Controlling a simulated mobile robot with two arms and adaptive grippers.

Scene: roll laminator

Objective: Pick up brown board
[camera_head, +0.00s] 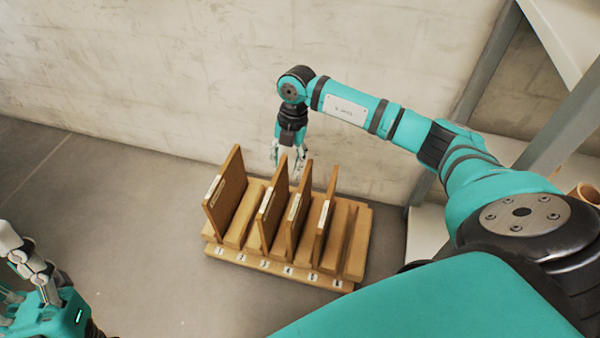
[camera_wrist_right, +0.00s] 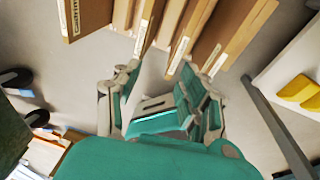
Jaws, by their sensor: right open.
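Several brown boards with white labels stand upright in a wooden rack: a larger one (camera_head: 226,190) at the left, then three narrower ones (camera_head: 272,208) (camera_head: 298,210) (camera_head: 326,212) to its right. I cannot tell which is the task's board. In the right wrist view, board edges (camera_wrist_right: 181,50) show beyond the fingers. My right gripper (camera_head: 288,158) hangs open and empty at the far ends of the middle boards; its spread fingers (camera_wrist_right: 160,85) show in the wrist view. Contact is unclear. My left gripper (camera_head: 22,265) is at the lower left, partly cut off, away from the rack.
The wooden rack (camera_head: 355,245) has numbered slots along its front and stands on the grey floor near a pale wall (camera_head: 150,75). A metal shelf (camera_head: 490,60) stands at the right. Floor left of the rack (camera_head: 110,200) is clear.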

